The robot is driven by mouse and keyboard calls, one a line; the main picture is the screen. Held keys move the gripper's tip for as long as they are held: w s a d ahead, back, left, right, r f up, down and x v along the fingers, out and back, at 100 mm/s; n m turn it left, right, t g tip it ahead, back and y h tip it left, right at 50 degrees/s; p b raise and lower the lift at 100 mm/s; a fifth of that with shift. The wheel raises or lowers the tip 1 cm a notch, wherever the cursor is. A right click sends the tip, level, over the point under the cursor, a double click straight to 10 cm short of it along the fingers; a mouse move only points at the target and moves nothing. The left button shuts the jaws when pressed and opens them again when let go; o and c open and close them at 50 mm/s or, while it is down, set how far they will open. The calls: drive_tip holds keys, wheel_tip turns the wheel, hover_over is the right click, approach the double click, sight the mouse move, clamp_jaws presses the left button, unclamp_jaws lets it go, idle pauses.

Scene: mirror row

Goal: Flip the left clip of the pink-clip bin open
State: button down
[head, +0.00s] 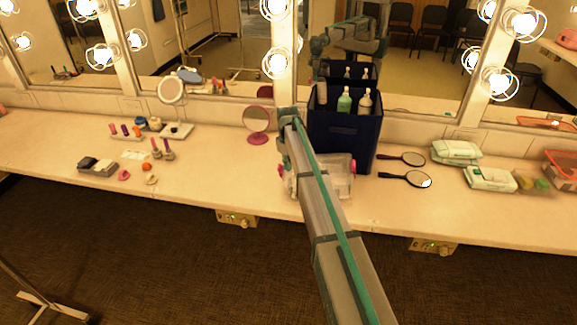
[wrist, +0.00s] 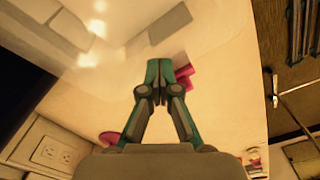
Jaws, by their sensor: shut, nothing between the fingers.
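The pink-clip bin (head: 338,180) is a low clear box on the counter in front of the dark caddy, and my arm covers much of it in the head view. Its left pink clip (head: 281,170) shows at its left side, and its right pink clip (head: 353,166) shows past my arm. In the wrist view, my gripper (wrist: 160,90) is shut and empty. A pink piece that looks like the left clip (wrist: 184,77) is just right of the fingertips, partly hidden by them. I cannot tell whether they touch.
A dark blue caddy (head: 335,138) with bottles stands behind the bin. A pink round mirror (head: 257,122) stands to the left.

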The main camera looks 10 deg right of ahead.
drive_tip(key=shift+a+f, duration=0.55)
drive_tip(key=shift+a, duration=0.2)
drive_tip(key=shift+a+f, duration=0.1)
drive_tip(key=shift+a, duration=0.35)
drive_tip(key=shift+w+a+f, duration=0.15)
drive_tip(key=shift+w+a, duration=0.05)
drive_tip(key=shift+a, duration=0.25)
drive_tip(key=shift+w+a+f, duration=0.15)
drive_tip(key=shift+w+a, duration=0.05)
drive_tip(key=shift+a, duration=0.2)
drive_tip(key=shift+w+r, duration=0.1)
drive_tip(key=shift+r, duration=0.15)
drive_tip(key=shift+d+r+p, duration=0.15)
drive_tip(key=shift+r+p, duration=0.6)
drive_tip(key=shift+r, duration=0.8)
drive_tip(key=shift+d+r+p, duration=0.15)
drive_tip(key=shift+r+p, duration=0.6)
drive_tip(key=shift+r, duration=0.8)
